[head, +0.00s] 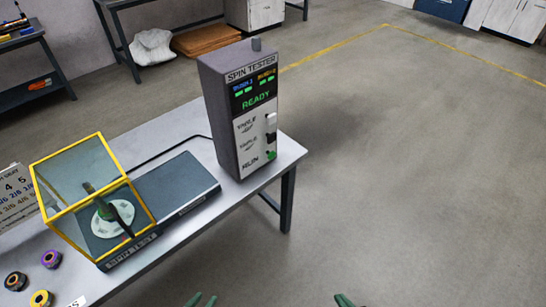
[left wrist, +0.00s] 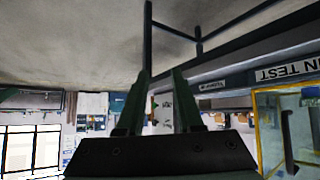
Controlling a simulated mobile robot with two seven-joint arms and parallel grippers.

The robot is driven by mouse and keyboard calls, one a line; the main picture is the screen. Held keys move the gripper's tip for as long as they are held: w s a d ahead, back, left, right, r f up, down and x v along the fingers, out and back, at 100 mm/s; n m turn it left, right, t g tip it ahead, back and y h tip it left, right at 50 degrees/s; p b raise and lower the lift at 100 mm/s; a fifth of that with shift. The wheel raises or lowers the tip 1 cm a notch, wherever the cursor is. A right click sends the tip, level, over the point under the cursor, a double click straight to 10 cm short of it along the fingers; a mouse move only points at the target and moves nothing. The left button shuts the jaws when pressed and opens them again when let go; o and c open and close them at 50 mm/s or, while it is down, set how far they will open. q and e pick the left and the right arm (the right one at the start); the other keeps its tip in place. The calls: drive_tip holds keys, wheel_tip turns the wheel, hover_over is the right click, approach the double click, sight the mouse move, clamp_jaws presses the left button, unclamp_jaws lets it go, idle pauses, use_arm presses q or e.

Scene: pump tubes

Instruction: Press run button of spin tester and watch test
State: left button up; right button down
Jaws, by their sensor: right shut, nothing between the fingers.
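The spin tester (head: 225,115) is a tall grey box standing upright on the table's far right corner. Its display (head: 256,101) reads READY in green. Below are two toggle switches, and a green button (head: 271,155) sits low on the front beside the lettering that looks like RUN. On the spin test base (head: 172,187), a yellow-framed clear guard (head: 101,134) stands over a green part (head: 100,204) on a white disc. My left gripper (head: 201,299) is open and empty, in front of the table; its fingers (left wrist: 157,105) show apart in the left wrist view. My right gripper (head: 344,300) is shut and empty, well short of the tester.
The light table (head: 200,225) ends just right of the tester, with open floor (head: 400,170) beyond. Several small dark rings, purple and yellow among them, lie at the table's left. A numbered card (head: 14,198) stands behind them. A black cable runs toward the tester.

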use_arm(q)
clamp_jaws()
idle(0.9)
